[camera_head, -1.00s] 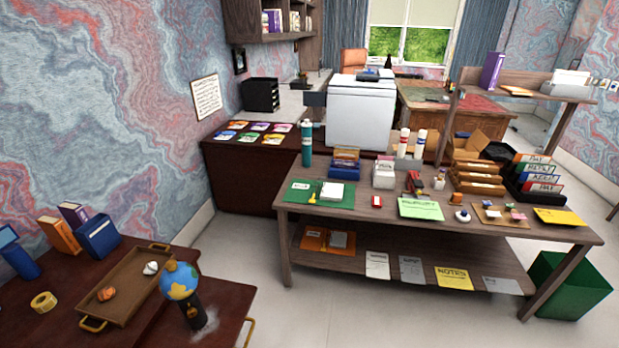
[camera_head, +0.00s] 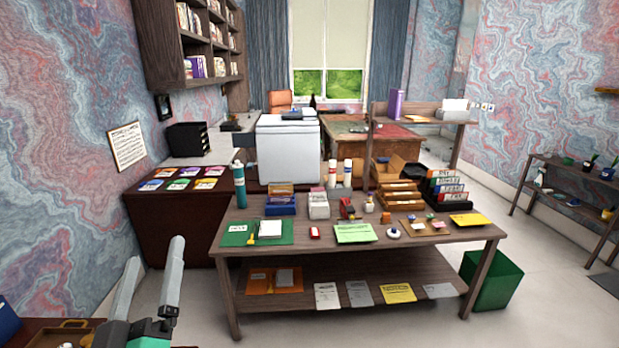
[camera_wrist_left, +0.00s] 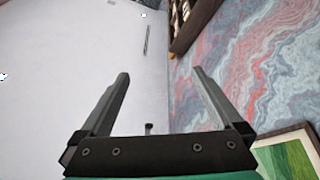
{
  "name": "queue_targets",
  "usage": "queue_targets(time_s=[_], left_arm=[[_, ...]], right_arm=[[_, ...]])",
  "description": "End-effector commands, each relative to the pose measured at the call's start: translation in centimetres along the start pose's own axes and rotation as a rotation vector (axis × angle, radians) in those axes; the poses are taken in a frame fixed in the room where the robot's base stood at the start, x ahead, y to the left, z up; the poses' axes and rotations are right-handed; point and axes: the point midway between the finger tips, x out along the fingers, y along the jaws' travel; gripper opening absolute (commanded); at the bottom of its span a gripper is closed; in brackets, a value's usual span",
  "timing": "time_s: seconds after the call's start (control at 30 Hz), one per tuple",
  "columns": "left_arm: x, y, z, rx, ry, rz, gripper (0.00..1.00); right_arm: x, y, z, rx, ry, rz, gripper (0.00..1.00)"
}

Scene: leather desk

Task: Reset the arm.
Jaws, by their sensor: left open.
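My left gripper (camera_head: 152,275) shows at the lower left of the head view, raised with its two grey fingers pointing up and apart. It is open and empty. In the left wrist view its fingers (camera_wrist_left: 160,100) stand apart with nothing between them, facing a pale ceiling and the marbled wall. My right gripper is not in view.
A wooden two-level table (camera_head: 357,250) with stationery stands in the middle. A dark desk (camera_head: 35,330) is at the lower left, with part of a tray (camera_head: 62,336) on it. A green bin (camera_head: 493,281) stands right of the table. Floor between is clear.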

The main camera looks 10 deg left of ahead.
Motion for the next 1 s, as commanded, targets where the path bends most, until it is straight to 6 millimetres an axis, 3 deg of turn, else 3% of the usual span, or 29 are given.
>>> queue_targets(time_s=[0.03,0.17,0.3,0.37,0.4,0.43,0.8,1.0], left_arm=[[0.4,3.0,-3.5,-0.031,0.057,0.068,1.00],[-0.5,9.7,-11.5,-0.058,0.182,0.242,1.00],[-4.1,15.3,-18.8,0.019,0.322,0.434,1.00],[-5.5,16.6,-18.4,0.145,0.332,0.494,1.00],[-5.3,16.8,-17.9,0.258,0.340,0.483,1.00],[-4.1,18.2,-20.6,0.255,0.342,0.480,1.00],[2.2,25.9,-34.1,0.249,0.337,0.477,1.00],[4.6,28.9,-39.5,0.249,0.335,0.476,1.00]], right_arm=[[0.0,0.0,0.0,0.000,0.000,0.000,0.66],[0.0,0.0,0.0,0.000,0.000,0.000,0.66],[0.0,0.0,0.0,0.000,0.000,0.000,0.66],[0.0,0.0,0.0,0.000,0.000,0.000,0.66],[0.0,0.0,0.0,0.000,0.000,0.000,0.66],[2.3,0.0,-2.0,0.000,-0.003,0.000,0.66],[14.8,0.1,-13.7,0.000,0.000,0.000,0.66],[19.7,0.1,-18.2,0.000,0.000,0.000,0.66]])
